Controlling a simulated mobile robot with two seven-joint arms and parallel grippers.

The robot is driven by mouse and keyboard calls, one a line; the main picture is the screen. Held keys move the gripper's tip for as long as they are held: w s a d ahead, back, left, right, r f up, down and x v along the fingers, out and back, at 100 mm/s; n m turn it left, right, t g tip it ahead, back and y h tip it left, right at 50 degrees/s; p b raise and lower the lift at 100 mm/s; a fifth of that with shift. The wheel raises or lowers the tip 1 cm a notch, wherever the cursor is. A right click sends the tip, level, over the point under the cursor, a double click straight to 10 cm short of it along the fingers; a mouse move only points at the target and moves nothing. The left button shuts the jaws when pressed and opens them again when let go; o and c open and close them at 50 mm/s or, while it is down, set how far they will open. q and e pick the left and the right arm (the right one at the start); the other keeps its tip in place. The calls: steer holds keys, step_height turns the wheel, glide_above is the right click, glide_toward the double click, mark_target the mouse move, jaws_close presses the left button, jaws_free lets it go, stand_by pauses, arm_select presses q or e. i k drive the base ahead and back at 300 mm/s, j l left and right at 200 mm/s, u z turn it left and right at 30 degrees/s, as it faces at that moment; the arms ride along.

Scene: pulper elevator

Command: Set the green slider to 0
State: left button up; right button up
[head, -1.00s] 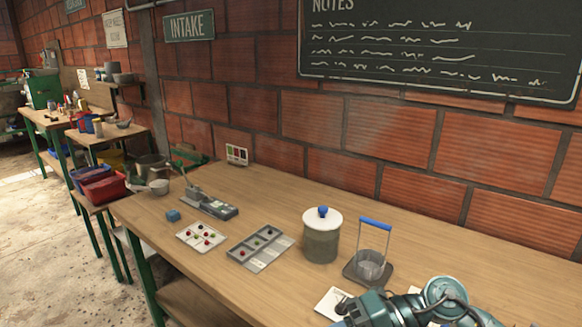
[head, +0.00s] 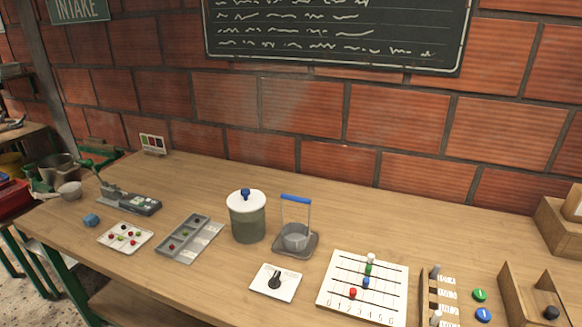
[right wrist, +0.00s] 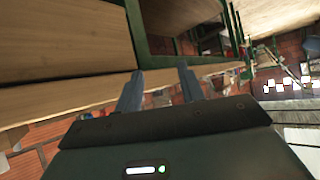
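The white slider board (head: 393,300) lies on the wooden table at the lower right of the head view. It has dark rails and digits along its front edge. The green slider (head: 368,270) sits near the middle of its rail, well right of the 0 end. A white slider (head: 371,258) is behind it; a blue slider (head: 366,283) and a red slider (head: 352,293) are in front. My right gripper (right wrist: 159,90) shows in the right wrist view with its two fingers apart and nothing between them, away from the board. My left gripper is in neither view.
Left of the board are a dial plate (head: 289,286), a blue-handled holder (head: 310,245) and a lidded jar (head: 248,220). Right of it are a pegged wooden rack (head: 424,300), green (head: 480,295) and blue (head: 483,314) discs and a wooden box (head: 512,285). A brick wall stands behind.

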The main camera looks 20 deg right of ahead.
mark_target(369, 270)
steer(key=k+l+z, duration=0.1)
steer(key=z, duration=1.1)
